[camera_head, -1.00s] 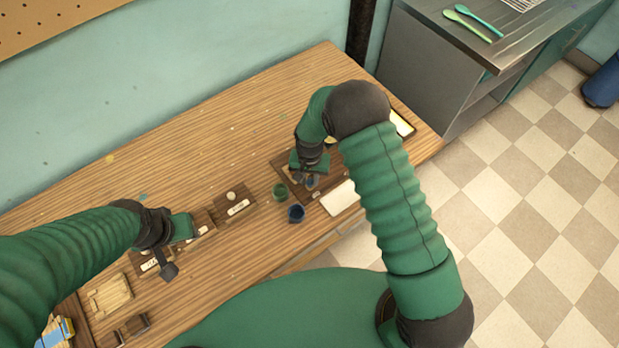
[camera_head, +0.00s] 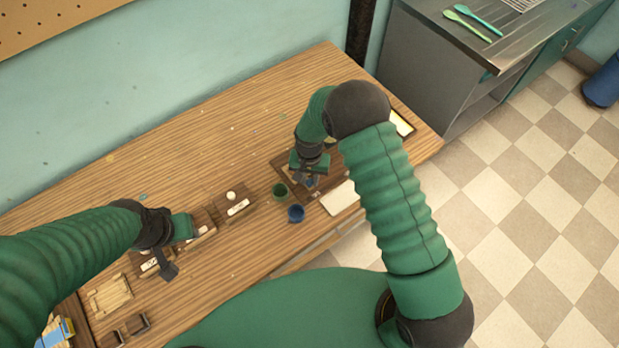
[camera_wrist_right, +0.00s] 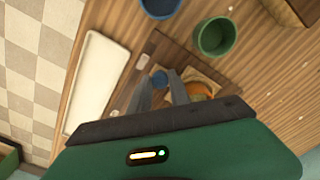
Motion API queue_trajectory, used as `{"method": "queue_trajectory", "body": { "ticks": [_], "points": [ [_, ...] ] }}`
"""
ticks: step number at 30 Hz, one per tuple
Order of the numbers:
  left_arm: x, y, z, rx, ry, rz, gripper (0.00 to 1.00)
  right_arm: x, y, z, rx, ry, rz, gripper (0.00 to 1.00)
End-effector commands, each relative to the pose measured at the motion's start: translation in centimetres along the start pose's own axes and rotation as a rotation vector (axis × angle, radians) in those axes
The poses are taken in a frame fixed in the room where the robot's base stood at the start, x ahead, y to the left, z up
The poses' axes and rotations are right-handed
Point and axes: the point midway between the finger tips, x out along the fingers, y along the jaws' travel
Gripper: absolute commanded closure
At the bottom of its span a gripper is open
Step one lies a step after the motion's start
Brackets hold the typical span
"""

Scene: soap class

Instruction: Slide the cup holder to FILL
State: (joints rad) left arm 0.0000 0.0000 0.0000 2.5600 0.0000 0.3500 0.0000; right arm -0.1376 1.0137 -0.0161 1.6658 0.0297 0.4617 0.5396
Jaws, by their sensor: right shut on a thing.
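A dark wooden board (camera_head: 283,167), which appears to carry the cup holder, lies on the table under my right gripper (camera_head: 310,178). In the right wrist view the fingers (camera_wrist_right: 162,90) are shut at a small blue piece (camera_wrist_right: 159,77) on the board, likely part of the cup holder. A round orange-brown thing (camera_wrist_right: 199,90) on a pale square sits beside the fingers. A small pale label (camera_wrist_right: 140,62) is on the board, its writing too small to read. My left gripper (camera_head: 178,247) hangs over small wooden blocks; its jaw opening is unclear.
A green cup (camera_head: 280,191) and a blue cup (camera_head: 296,213) stand beside the board. A white tray (camera_head: 340,198) lies at its right. A block with a white knob (camera_head: 236,206) and a wooden tray (camera_head: 108,296) are at left. The table's back is clear.

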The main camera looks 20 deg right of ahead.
Motion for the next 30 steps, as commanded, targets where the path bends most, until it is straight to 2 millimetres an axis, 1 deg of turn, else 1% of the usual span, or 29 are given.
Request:
{"method": "queue_trajectory", "body": {
  "ticks": [9, 11, 15, 18, 26, 27, 30],
  "points": [
    [0.1, 0.0, 0.0, 0.0, 0.0, 0.0, 0.64, 0.1, 0.1, -0.1, 0.0, 0.001, -0.001, 1.0],
    [0.3, 0.0, 0.1, 0.0, 0.0, 0.0, 0.64, 0.2, 0.4, -0.5, 0.001, 0.001, -0.001, 1.0],
    [0.8, 0.0, 0.2, 0.0, 0.0, 0.0, 0.64, 0.3, 2.0, -2.2, 0.004, 0.002, -0.001, 1.0],
    [1.0, 0.0, 0.2, 0.0, 0.0, 0.0, 0.64, 0.2, 2.9, -3.0, 0.002, 0.002, -0.001, 1.0],
    [0.9, 0.0, 0.2, 0.0, 0.0, 0.0, 0.64, 0.1, 3.0, -3.1, -0.001, 0.0, -0.001, 1.0],
    [0.9, 0.0, 0.2, 0.0, 0.0, 0.0, 0.64, 0.1, 3.0, -3.1, -0.001, 0.0, -0.001, 0.73],
    [0.9, 0.0, 0.2, 0.0, 0.0, 0.0, 0.64, 0.1, 3.0, -3.0, -0.001, 0.0, -0.001, 0.6]
  ]
}}
